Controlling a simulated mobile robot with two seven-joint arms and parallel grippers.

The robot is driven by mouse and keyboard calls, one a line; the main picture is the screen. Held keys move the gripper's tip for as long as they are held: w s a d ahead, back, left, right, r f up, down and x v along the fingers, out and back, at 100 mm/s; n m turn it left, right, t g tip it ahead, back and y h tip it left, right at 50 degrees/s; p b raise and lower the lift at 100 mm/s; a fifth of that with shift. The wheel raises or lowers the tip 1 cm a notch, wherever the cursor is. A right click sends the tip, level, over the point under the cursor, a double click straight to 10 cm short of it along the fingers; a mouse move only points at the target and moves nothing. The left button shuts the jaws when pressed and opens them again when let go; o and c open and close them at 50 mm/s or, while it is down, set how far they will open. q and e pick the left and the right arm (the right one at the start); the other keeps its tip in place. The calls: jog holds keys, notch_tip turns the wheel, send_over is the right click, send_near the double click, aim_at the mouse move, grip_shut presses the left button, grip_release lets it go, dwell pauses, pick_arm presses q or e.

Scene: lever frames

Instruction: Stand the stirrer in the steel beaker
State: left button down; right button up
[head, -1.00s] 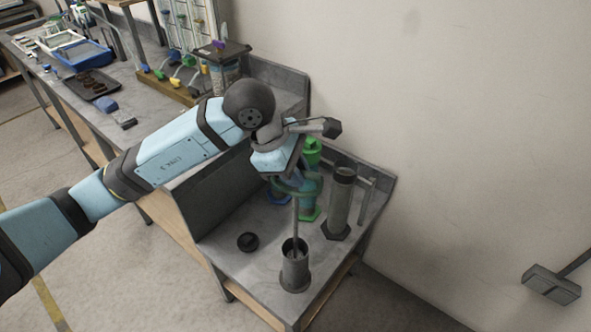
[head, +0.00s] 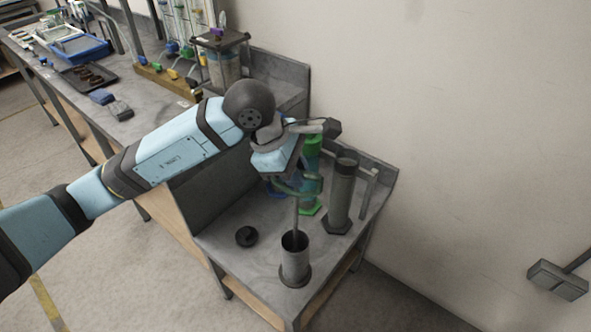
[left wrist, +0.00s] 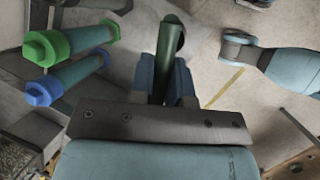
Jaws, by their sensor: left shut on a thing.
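The steel beaker (head: 296,266) stands upright near the front of the low grey bench in the head view. My left gripper (head: 291,182) is above it, shut on the stirrer, whose thin rod (head: 296,221) points nearly straight down. The rod's lower part shows at the beaker's open mouth; its tip is hidden, so I cannot tell how deep it reaches. In the left wrist view the stirrer's green handle (left wrist: 171,36) sits between the fingers of my left gripper (left wrist: 168,75).
A tall grey cylinder (head: 342,198) stands just behind the beaker, with green-footed (head: 312,208) and blue-footed cylinders close to my gripper. A round black piece (head: 246,236) lies left of the beaker. A longer bench with trays (head: 88,76) runs to the back left.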

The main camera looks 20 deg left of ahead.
aim_at(291, 193)
pick_arm(q)
notch_tip(291, 193, down, 2)
jog(key=shift+f+b, duration=0.1)
jog(key=shift+b, duration=0.75)
jog(key=shift+f+b, duration=1.35)
jog(key=shift+f, duration=0.05)
pick_arm(e)
jog(key=shift+w+a+f, duration=0.15)
jog(key=shift+f, duration=0.25)
jog(key=shift+w+a+f, duration=0.15)
jog(key=shift+f, duration=0.25)
pick_arm(q)
jog(key=shift+f+b, duration=0.8)
jog(key=shift+f, duration=0.05)
jog(key=shift+f+b, duration=0.35)
jog(key=shift+f, duration=0.05)
jog(key=shift+r, duration=0.1)
pick_arm(e)
jog(key=shift+f+t, duration=0.3)
jog(key=shift+f, duration=0.65)
pick_arm(q)
jog(key=c, duration=1)
grip_release()
